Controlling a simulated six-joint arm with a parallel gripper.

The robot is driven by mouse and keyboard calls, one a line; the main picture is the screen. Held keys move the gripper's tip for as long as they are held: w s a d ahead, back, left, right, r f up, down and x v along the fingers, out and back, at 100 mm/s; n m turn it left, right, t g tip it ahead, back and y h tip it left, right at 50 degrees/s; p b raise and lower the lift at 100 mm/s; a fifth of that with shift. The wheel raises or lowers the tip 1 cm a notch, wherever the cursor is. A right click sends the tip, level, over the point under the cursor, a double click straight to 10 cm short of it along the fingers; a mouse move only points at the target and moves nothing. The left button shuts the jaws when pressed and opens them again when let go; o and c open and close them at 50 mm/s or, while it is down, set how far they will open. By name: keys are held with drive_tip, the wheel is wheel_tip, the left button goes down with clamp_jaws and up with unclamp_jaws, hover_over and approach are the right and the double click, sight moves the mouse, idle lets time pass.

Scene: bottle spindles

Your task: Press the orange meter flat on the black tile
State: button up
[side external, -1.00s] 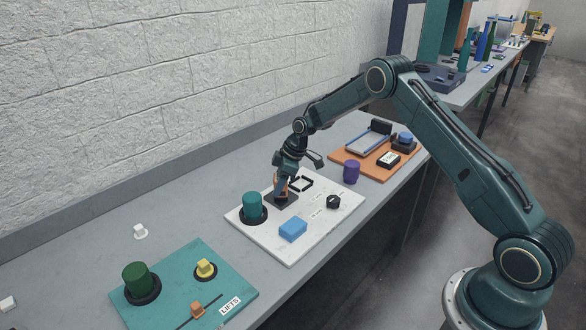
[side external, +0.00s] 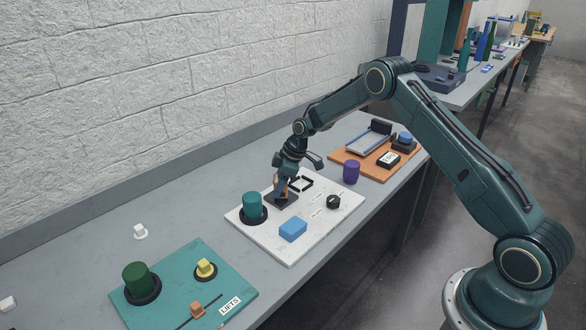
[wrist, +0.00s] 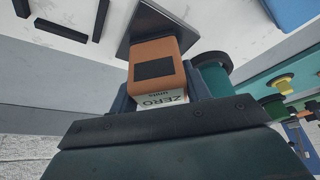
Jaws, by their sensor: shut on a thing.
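The orange meter (wrist: 160,52) is a small orange block with a dark rectangle on one face and a white strip reading "ZERO" at the gripper end. My gripper (side external: 281,190) is shut on it, with a finger on each side in the wrist view (wrist: 158,92). The black tile (side external: 285,203) lies on the white board. It also shows in the wrist view (wrist: 165,22), beyond the meter's far end. The meter stands over the tile; whether it touches is hard to tell. In the side view the gripper hides much of the meter.
The white board (side external: 262,238) also carries a teal cylinder (side external: 252,205) close left of the tile, a blue block (side external: 293,229), a black knob (side external: 333,202) and a black square outline (side external: 301,184). A purple cylinder (side external: 351,171) stands beyond the board's right side.

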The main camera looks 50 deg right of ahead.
drive_tip(key=shift+r, duration=3.55)
